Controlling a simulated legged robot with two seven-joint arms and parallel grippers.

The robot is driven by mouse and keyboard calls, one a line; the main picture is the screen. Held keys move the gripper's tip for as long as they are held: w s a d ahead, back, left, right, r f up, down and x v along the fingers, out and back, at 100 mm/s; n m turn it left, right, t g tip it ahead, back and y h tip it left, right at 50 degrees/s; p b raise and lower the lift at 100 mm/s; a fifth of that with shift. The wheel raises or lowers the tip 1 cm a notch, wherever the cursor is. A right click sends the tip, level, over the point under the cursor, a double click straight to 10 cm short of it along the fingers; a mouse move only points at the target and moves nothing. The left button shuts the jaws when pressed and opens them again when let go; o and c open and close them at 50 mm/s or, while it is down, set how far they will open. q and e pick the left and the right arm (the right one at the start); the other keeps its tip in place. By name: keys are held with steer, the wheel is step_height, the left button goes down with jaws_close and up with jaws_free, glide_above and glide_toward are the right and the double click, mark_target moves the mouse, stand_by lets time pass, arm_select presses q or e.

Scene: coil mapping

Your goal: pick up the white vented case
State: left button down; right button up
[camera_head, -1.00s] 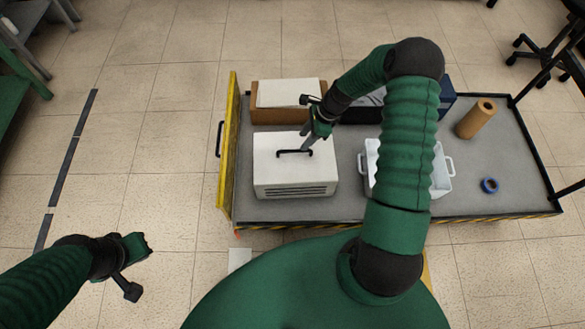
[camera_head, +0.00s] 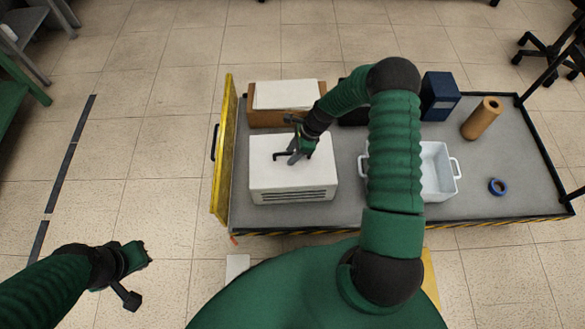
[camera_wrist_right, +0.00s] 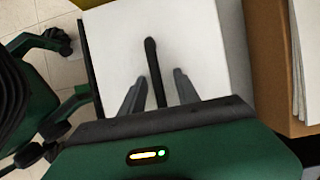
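The white vented case (camera_head: 270,183) sits on the grey cart top, with slots along its front face and a dark bar handle on its lid. Its white lid (camera_wrist_right: 205,45) fills the middle of the right wrist view. My right gripper (camera_head: 294,158) is over the lid at the handle. In the right wrist view its two grey fingers (camera_wrist_right: 157,75) are apart, one on each side of the dark handle (camera_wrist_right: 152,58), with gaps visible. My left gripper (camera_head: 140,256) hangs over the floor at the lower left, away from the cart; its finger opening is unclear.
Behind the case is a brown box with a white top (camera_head: 285,94). A yellow panel (camera_head: 224,150) stands along the cart's left edge.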

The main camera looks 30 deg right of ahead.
steer(key=shift+a+r, duration=0.1)
steer(key=shift+a, duration=0.15)
jaws_close()
steer(key=shift+d, duration=0.2)
stand_by(0.7)
